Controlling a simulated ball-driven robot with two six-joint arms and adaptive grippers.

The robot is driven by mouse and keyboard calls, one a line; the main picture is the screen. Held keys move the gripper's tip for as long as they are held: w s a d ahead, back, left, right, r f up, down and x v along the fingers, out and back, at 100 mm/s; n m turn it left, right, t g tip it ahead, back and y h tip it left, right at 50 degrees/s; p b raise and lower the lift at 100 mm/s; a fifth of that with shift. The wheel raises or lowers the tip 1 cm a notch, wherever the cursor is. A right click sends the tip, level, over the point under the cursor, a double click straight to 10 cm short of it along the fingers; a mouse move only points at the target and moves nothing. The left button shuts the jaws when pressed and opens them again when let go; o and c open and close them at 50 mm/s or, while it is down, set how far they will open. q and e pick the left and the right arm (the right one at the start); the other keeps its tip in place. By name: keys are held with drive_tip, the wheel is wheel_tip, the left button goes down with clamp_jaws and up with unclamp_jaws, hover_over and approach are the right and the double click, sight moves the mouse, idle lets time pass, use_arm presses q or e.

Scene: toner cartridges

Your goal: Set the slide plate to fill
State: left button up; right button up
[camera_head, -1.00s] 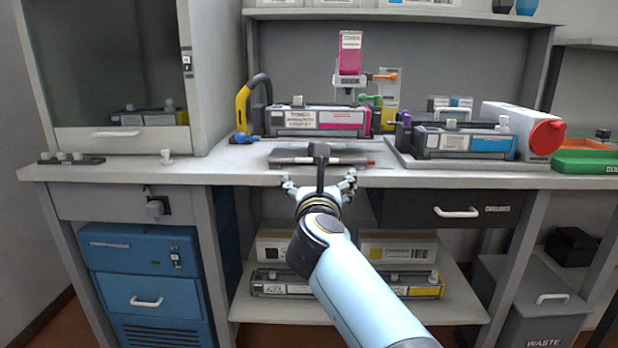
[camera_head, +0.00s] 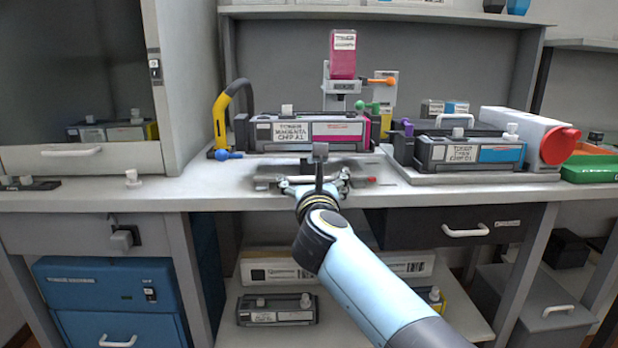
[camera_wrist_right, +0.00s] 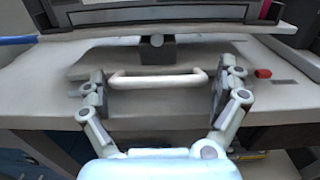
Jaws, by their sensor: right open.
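The slide plate is a flat grey plate (camera_wrist_right: 100,66) on the counter, in front of the magenta toner cartridge (camera_head: 310,131). A white bar handle (camera_wrist_right: 158,78) shows at its front in the right wrist view. My right gripper (camera_head: 317,177) is at the counter's front edge. In the wrist view its open fingers (camera_wrist_right: 158,88) stand on either side of the handle, apart from each other. Whether they touch the handle's ends cannot be told. A small red marker (camera_wrist_right: 262,73) lies right of the plate. In the head view my gripper hides much of the plate. My left gripper is out of view.
A magenta bottle (camera_head: 343,54) stands above the cartridge, with an orange-tipped lever (camera_head: 380,81) beside it. A yellow hose (camera_head: 221,112) is at the left. A tray with a cyan cartridge (camera_head: 470,151) and a white cylinder with a red cap (camera_head: 558,146) occupy the right side.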

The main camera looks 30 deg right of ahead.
sight(312, 172)
drive_tip(key=c, duration=1.4)
drive_tip(key=x, duration=0.5)
drive_tip(key=shift+s, duration=0.1)
drive_tip(key=o, duration=1.4)
drive_tip(key=shift+s+d, duration=0.1)
drive_tip(key=shift+s, duration=0.05)
drive_tip(key=shift+s+a, duration=0.15)
drive_tip(key=shift+a, duration=0.1)
drive_tip(key=v, duration=1.1)
drive_tip(key=shift+s, duration=0.2)
